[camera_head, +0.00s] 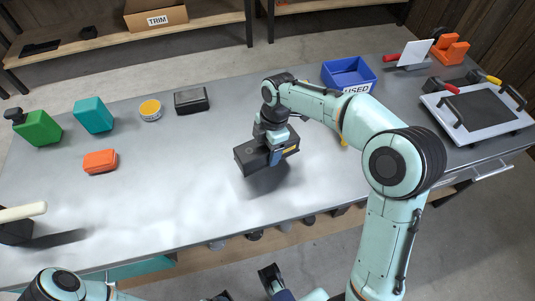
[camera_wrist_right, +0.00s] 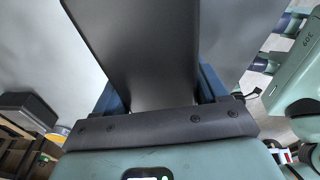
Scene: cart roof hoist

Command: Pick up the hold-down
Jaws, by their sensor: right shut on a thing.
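The hold-down, which I take to be the dark oblong block (camera_head: 252,158) with a yellow mark at its right end, is in my right gripper (camera_head: 275,150). The gripper comes down on it from above and is shut on it. Its shadow lies apart below it, so it appears raised over the grey bench. In the right wrist view the dark slab (camera_wrist_right: 145,50) fills the space between the blue fingers (camera_wrist_right: 160,95). My left arm is at the bottom edge of the head view; its gripper (camera_head: 270,280) is only partly in frame and its opening is unclear.
The grey bench (camera_head: 200,205) is clear around the held block. A blue bin (camera_head: 349,75) and a tray (camera_head: 505,118) are right.

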